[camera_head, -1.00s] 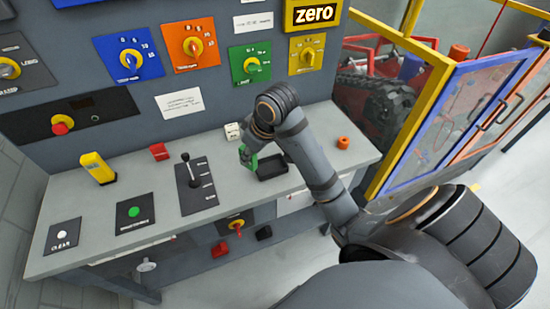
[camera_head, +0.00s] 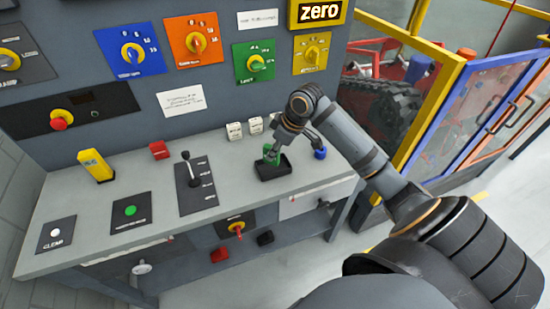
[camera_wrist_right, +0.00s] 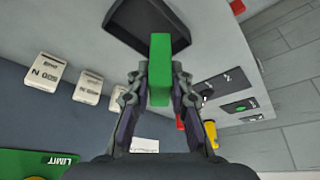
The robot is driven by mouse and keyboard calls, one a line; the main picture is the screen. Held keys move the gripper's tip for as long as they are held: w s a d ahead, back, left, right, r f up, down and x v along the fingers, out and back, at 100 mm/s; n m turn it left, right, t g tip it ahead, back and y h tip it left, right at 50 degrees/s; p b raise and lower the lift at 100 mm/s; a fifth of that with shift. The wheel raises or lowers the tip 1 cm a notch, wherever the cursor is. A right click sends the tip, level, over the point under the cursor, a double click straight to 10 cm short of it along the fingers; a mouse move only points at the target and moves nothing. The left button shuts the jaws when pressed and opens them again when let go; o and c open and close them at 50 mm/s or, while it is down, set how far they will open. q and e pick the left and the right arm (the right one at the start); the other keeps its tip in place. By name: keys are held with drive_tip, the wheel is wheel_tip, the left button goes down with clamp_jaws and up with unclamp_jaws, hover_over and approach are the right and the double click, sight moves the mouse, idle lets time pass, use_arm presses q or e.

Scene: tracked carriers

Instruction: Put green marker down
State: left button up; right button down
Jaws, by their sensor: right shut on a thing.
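The green marker (camera_head: 268,154) is a small green block. My right gripper (camera_head: 275,147) is shut on it, over the black tray (camera_head: 275,172) on the grey bench. In the right wrist view the marker (camera_wrist_right: 160,62) is gripped between the two fingers (camera_wrist_right: 158,92), and its far end overlaps the black tray (camera_wrist_right: 143,18). I cannot tell whether the marker touches the tray floor. My left gripper is not in view.
Small white blocks (camera_head: 234,131) stand behind the tray by the panel. A blue cylinder (camera_head: 320,153) stands right of it. A lever plate (camera_head: 197,187), a yellow block (camera_head: 96,166) and a red block (camera_head: 159,150) are to the left.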

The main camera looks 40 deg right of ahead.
drive_tip(key=shift+w+d+f, duration=0.25)
drive_tip(key=shift+f, duration=0.2)
drive_tip(key=shift+w+d+f, duration=0.2)
drive_tip(key=shift+d+f, duration=0.05)
drive_tip(key=shift+f, duration=0.15)
drive_tip(key=shift+d+f+p, duration=0.1)
drive_tip(key=shift+f+p, duration=0.2)
drive_tip(key=shift+f, duration=1.35)
drive_tip(key=c, duration=1.2)
unclamp_jaws()
drive_tip(key=shift+f, duration=0.1)
drive_tip(key=v, duration=1.2)
